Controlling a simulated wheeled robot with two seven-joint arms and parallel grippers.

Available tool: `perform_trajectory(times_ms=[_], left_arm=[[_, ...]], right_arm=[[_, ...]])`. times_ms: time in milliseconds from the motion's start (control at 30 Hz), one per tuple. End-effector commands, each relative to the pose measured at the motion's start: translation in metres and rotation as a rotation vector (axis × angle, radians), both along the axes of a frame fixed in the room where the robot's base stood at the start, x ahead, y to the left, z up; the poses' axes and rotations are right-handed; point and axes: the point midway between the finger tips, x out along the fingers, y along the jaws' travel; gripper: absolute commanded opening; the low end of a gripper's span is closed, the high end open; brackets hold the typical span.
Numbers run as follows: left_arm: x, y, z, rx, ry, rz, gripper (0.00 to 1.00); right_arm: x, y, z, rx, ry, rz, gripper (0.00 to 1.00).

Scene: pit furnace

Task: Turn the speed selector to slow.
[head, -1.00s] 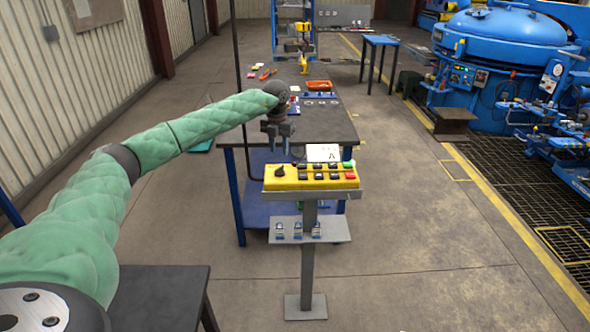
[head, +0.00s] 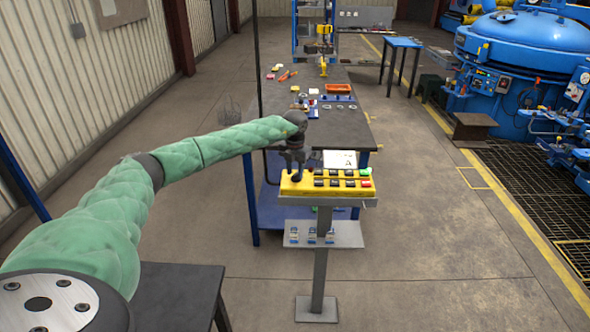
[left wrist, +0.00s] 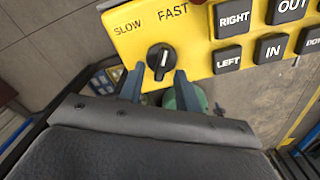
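The yellow control panel (head: 328,186) stands on a grey post. In the left wrist view, the black speed selector knob (left wrist: 160,60) is on the panel (left wrist: 199,22), below the labels SLOW and FAST. Its white line tilts slightly right, towards FAST. My left gripper (head: 296,172) is over the left end of the panel. In the left wrist view its two fingers (left wrist: 157,82) are apart, one on each side of the knob's lower part, with gaps visible. In the head view the gripper hides most of the knob. My right gripper is not in view.
Black buttons (left wrist: 234,19) marked RIGHT, LEFT, IN and OUT sit close right of the selector. Behind the panel is a dark workbench (head: 345,125) with small items. A white card (head: 340,159) stands behind the panel. Open floor lies to the right.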

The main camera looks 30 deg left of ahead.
Motion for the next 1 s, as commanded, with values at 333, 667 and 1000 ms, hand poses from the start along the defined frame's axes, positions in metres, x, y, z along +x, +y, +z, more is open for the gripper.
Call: perform_trajectory(times_ms=[333,667,1000], left_arm=[[0.0001,-0.0003,-0.0073,0.000,-0.001,0.000,0.34],[0.0001,-0.0002,-0.0070,0.000,-0.001,0.000,0.00],[0.0001,-0.0004,-0.0084,0.000,-0.001,0.042,0.00]], right_arm=[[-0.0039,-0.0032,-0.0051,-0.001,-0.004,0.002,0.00],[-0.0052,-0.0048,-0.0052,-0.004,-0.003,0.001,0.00],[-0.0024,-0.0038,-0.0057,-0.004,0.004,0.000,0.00]])
